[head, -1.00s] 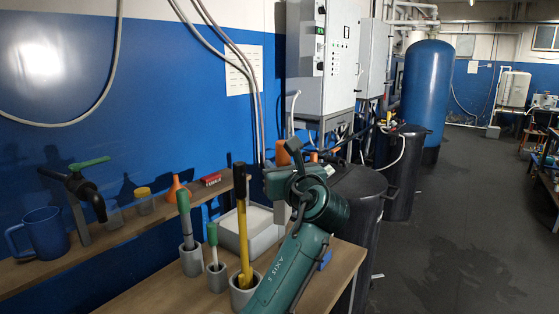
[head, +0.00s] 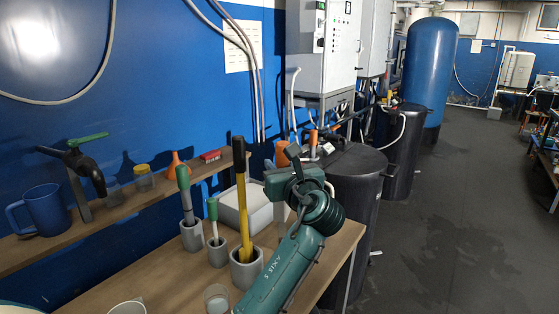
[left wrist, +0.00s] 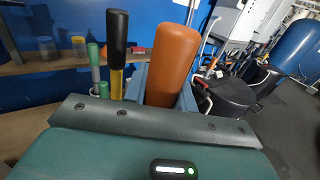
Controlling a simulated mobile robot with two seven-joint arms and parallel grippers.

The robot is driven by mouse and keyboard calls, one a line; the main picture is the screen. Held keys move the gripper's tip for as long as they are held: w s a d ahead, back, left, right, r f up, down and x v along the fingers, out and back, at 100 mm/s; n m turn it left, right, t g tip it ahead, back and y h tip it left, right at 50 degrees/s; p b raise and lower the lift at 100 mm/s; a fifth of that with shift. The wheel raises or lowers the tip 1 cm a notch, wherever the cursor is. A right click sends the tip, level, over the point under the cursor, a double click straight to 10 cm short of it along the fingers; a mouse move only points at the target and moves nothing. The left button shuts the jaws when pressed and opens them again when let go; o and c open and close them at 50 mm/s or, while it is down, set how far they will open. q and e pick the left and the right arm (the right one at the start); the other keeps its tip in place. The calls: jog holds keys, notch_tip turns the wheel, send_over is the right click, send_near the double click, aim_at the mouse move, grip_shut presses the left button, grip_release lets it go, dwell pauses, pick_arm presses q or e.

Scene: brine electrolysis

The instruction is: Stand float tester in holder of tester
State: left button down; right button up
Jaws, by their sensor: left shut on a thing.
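My left gripper (head: 282,178) is shut on an orange-handled tool (head: 282,154), apparently the float tester, upright above the workbench. Its orange handle (left wrist: 172,64) stands large above the gripper in the left wrist view; its lower part is mostly hidden. The left one (head: 191,237) bears a green-handled tool (head: 185,190), the small middle one (head: 217,254) a thin green-topped tool (head: 212,212), the right one (head: 246,272) a yellow tool with black grip (head: 241,190). I cannot tell which holder is the tester's. My right gripper is out of view.
A white tray (head: 230,213) stands behind the holders. The wall shelf (head: 110,223) bears a blue mug (head: 45,210) and a tap (head: 85,165). A black tank (head: 350,185) stands beyond the bench.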

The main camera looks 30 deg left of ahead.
pick_arm(q)
jog(key=shift+f+b, duration=0.65)
jog(key=shift+f, duration=2.6)
jog(key=c, duration=1.1)
grip_release()
jog(key=shift+o, duration=0.2)
jog(key=b+v, duration=0.1)
jog(key=v, duration=1.2)
jog(key=shift+b, duration=0.4)
jog(key=shift+s, duration=0.1)
